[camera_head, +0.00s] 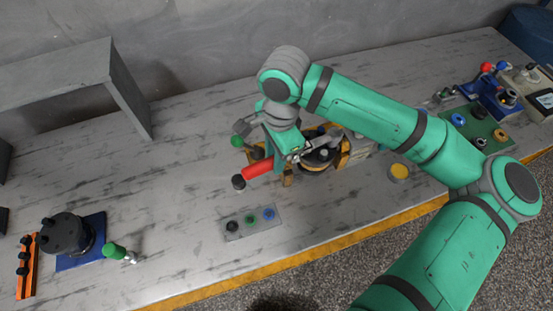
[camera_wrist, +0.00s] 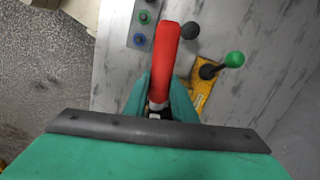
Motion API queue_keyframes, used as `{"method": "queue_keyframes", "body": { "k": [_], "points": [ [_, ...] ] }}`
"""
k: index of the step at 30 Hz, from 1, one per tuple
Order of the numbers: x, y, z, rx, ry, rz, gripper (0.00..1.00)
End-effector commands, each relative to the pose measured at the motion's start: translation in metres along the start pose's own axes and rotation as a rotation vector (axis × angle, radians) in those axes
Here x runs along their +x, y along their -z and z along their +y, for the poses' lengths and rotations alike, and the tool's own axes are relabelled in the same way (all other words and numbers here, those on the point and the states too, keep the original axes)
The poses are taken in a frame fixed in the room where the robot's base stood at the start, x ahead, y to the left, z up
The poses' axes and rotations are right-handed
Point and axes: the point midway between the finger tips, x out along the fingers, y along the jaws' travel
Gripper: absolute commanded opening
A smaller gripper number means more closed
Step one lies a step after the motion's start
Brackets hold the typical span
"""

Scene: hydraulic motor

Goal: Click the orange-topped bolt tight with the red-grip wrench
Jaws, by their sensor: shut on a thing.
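The red-grip wrench (camera_head: 257,168) is in my gripper (camera_head: 290,152), its red handle sticking out to the left in the head view. In the wrist view the red handle (camera_wrist: 165,60) points up from between my fingers (camera_wrist: 158,105), which are shut on the wrench near the grip's lower end. The motor (camera_head: 322,155), dark with yellow-orange parts, sits just right of my gripper, partly covered by my arm. The wrench's head end is over or close to the motor; contact cannot be told. I cannot pick out the orange-topped bolt; it may be hidden.
A plate with several coloured knobs (camera_head: 250,222) lies in front of the motor. A green-knobbed lever (camera_wrist: 234,60) and a black knob (camera_wrist: 190,30) stand near the handle. A dark pump on a blue plate (camera_head: 80,260) is at left. Bare table lies between.

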Motion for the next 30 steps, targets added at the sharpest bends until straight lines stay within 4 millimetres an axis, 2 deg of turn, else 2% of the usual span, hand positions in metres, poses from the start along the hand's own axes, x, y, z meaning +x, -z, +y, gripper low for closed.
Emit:
{"method": "queue_keyframes", "body": {
  "k": [17,30],
  "points": [
    [0.003,0.002,-0.004,0.029,-0.002,0.003,0.0],
    [0.003,0.004,-0.017,0.099,0.003,0.001,0.0]
  ]
}}
